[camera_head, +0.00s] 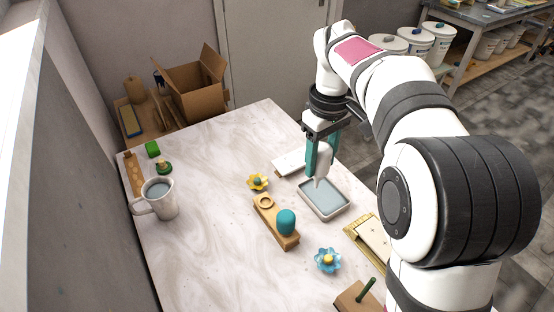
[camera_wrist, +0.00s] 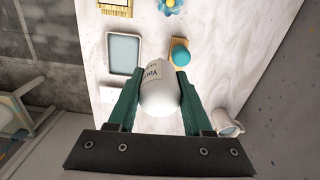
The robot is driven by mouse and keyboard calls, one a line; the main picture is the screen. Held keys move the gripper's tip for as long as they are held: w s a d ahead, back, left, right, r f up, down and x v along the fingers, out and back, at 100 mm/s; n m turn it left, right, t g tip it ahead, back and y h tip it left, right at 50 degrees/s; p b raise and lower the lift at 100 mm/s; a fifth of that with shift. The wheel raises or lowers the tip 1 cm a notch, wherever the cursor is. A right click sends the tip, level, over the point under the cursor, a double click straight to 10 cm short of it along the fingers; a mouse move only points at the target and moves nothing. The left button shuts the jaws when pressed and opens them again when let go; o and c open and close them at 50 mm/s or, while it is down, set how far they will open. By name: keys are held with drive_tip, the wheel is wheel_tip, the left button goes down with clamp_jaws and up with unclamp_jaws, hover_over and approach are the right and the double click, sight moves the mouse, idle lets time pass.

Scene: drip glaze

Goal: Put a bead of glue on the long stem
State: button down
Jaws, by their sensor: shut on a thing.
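My gripper (camera_head: 321,158) is shut on a white glue bottle (camera_head: 320,168) with its nozzle pointing down. In the head view the nozzle appears over the far left part of a shallow grey-blue tray (camera_head: 325,200). In the wrist view the bottle (camera_wrist: 158,95) sits between the teal fingers of my gripper (camera_wrist: 158,88), with dark lettering on its side; its nozzle is hidden there. A dark green stem (camera_head: 367,290) stands tilted on a wooden block (camera_head: 351,301) at the front edge of the head view, well away from the bottle.
A wooden holder (camera_head: 267,217) with a ring and teal knob (camera_head: 286,222) stands left of the tray. A yellow flower (camera_head: 258,182) and blue flower (camera_head: 327,260) lie nearby. A mug (camera_head: 159,197) stands far left. The table's left middle is clear.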

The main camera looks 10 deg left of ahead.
drive_tip(key=s+d+r+m, duration=0.2)
drive_tip(key=s+d+m, duration=0.1)
drive_tip(key=s+d, duration=1)
drive_tip(key=s, duration=0.3)
drive_tip(key=shift+s+r+m, duration=0.2)
drive_tip(key=shift+s+m, duration=0.1)
drive_tip(key=shift+s, duration=0.1)
drive_tip(key=shift+f, duration=1.95)
drive_tip(key=shift+f, duration=0.7)
wheel_tip(320, 180, up, 5)
